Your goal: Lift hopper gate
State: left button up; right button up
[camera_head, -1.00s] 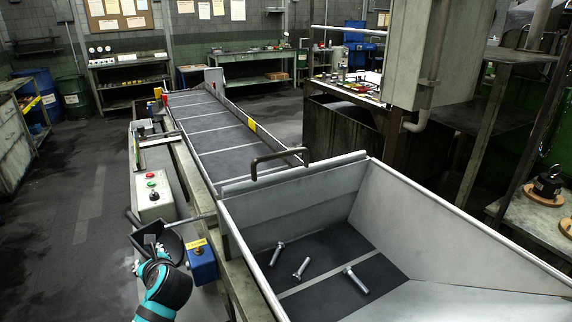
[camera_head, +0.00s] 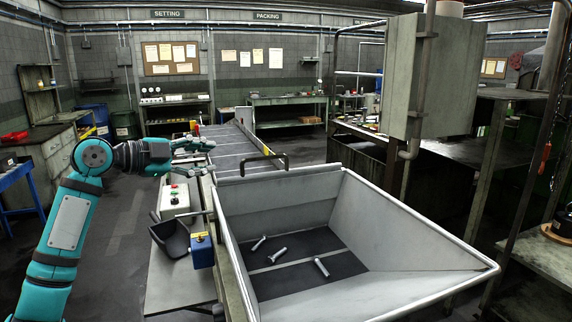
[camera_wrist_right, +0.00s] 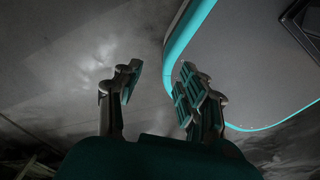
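A black scoop (camera_head: 172,238) and a blue box (camera_head: 202,251) are nearer. The conveyor (camera_head: 222,150) runs away behind the gate. A grey cabinet (camera_head: 430,75) hangs at the right.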

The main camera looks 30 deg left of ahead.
pick_arm(q)
jog(key=p, duration=0.3)
send_near(260, 158)
jog(key=p+x, duration=0.4)
jog(key=x, duration=0.6)
jog(key=shift+w+d, duration=0.1)
jog(key=shift+w, duration=0.25)
jog(key=shift+w+d+f, duration=0.15)
jog(key=shift+w, duration=0.2)
pick_arm(e)
notch_tip(260, 158, up, 8)
jog(key=shift+a+f, duration=0.25)
pick_arm(q)
grip_shut()
pick_arm(e)
jog(key=shift+a, duration=0.25)
